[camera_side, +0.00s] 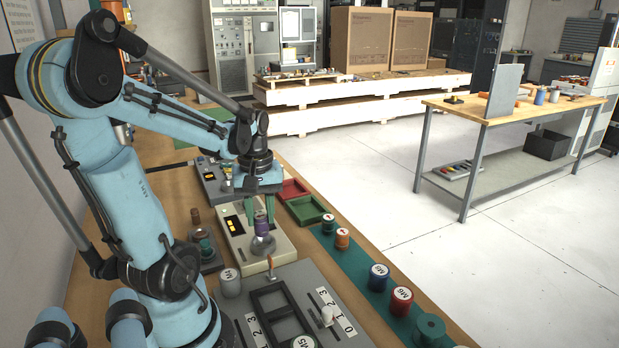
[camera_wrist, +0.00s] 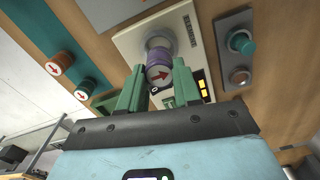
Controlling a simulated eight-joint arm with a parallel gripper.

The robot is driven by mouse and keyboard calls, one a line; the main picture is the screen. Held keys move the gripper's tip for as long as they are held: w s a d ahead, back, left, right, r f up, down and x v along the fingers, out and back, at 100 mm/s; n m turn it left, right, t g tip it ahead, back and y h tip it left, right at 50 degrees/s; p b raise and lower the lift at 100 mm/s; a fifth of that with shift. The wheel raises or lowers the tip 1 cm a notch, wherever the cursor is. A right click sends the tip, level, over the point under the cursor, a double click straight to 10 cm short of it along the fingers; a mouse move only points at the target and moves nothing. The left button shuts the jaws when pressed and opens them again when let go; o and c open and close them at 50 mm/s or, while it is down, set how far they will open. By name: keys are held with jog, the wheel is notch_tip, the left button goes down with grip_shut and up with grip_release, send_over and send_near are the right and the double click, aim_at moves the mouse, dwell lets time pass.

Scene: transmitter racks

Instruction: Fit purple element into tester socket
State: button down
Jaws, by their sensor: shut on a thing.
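The purple element (camera_side: 262,228) is upright between the green fingers of my gripper (camera_side: 259,208), which is shut on it. In the wrist view the purple element (camera_wrist: 157,58) shows a red arrow on its end face, between the fingertips (camera_wrist: 158,77). The tester (camera_side: 281,247) is a beige box with a lit yellow display. Its round silver socket (camera_side: 263,246) lies directly below the element; the socket's grey rim (camera_wrist: 158,41) also shows behind the element in the wrist view. I cannot tell whether the element's lower end is inside the socket or just above it.
A red tray (camera_side: 291,187) and a green tray (camera_side: 305,210) stand behind the tester. Several coloured elements, including an orange one (camera_side: 342,239), stand on a green strip at right. A grey panel (camera_side: 297,277) lies in front. A teal element (camera_wrist: 242,43) stands on a grey plate beside the tester.

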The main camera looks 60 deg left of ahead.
aim_at(261, 216)
jog(key=shift+f, duration=1.95)
jog(key=shift+f, duration=0.1)
jog(key=c, duration=0.8)
grip_release()
notch_tip(261, 216, up, 12)
jog(key=w+d+f+m+t, duration=0.1)
jog(key=w+d+m+t, duration=0.1)
jog(key=d+m, duration=0.3)
jog(key=w+d+f+m+t, duration=0.1)
jog(key=w+d+m+t, duration=0.1)
jog(key=w+d+m, duration=0.2)
jog(key=w+d+f+m+t, duration=0.1)
jog(key=w+d+m+t, duration=0.2)
jog(key=d+m, duration=0.3)
jog(key=shift+w+d+f, duration=0.15)
jog(key=shift+d, duration=0.85)
jog(key=shift+w+d+f, duration=0.1)
jog(key=shift+d+f, duration=0.05)
jog(key=shift+d, duration=0.8)
